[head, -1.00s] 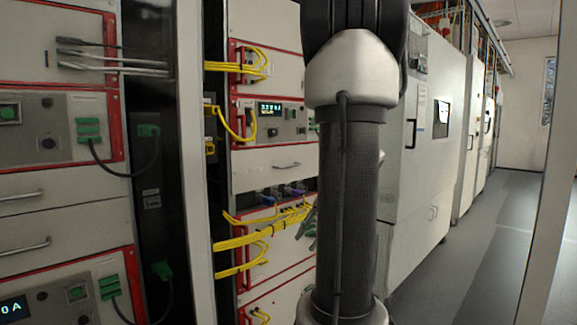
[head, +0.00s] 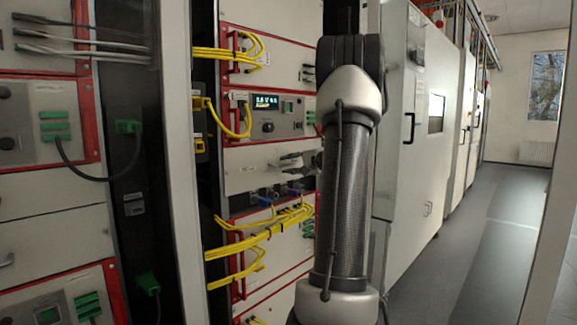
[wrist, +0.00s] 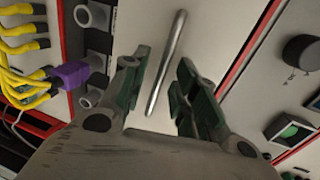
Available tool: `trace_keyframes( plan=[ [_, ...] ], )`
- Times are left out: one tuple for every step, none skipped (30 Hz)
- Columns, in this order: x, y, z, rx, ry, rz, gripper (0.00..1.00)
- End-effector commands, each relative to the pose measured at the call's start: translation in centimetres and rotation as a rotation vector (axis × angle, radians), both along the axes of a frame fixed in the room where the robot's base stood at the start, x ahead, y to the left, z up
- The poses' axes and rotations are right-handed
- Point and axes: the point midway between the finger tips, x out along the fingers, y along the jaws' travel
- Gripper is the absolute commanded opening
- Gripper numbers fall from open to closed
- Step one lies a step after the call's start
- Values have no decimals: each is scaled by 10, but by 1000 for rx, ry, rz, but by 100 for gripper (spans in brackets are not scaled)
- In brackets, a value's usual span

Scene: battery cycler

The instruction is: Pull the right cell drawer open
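The right cell drawer (head: 245,178) is a pale front panel in the right rack, below a unit with a lit display. Its front looks flush with the rack. Its bar handle (wrist: 166,62) is a slim metal rod in the wrist view, seen lengthwise in the gap between my two fingers. My gripper (wrist: 158,82) is open, with one dark finger on each side of the handle and space on both sides. How deep the handle lies between the fingers I cannot tell. In the head view my gripper (head: 292,160) is at the drawer front and mostly hides the handle.
Yellow cables (head: 265,230) and a purple plug (wrist: 70,75) sit just below the drawer. A display unit with a knob (head: 267,115) is above it. A dark gap and pale post (head: 180,150) separate the left rack. Grey floor (head: 450,250) is clear at right.

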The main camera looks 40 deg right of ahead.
Motion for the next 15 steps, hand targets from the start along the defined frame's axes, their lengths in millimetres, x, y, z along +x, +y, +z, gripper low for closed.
trace_keyframes(
  plan=[
    [5, 1, -1, 0, 1, 1, 29],
    [7, 0, -2, 0, 1, 0, 29],
    [10, 1, -2, 0, 1, 0, 29],
    [11, 1, -2, 0, 1, 0, 29],
    [12, 1, -3, 0, 1, 0, 29],
    [12, 1, -3, 0, 1, 0, 29],
    [13, 1, -3, 0, 1, 0, 29],
    [13, 1, -3, 0, 1, 0, 29],
    [13, 1, -3, 0, 1, 0, 29],
    [13, 1, -3, 0, 1, 0, 29],
    [12, 1, -3, 0, 1, 0, 29],
    [12, 1, -3, 0, 1, 0, 29],
    [12, 1, -3, 0, 1, 0, 24],
    [12, 1, -3, 0, 1, 0, 18],
    [12, 1, -3, 0, 1, 0, 11]
  ],
)
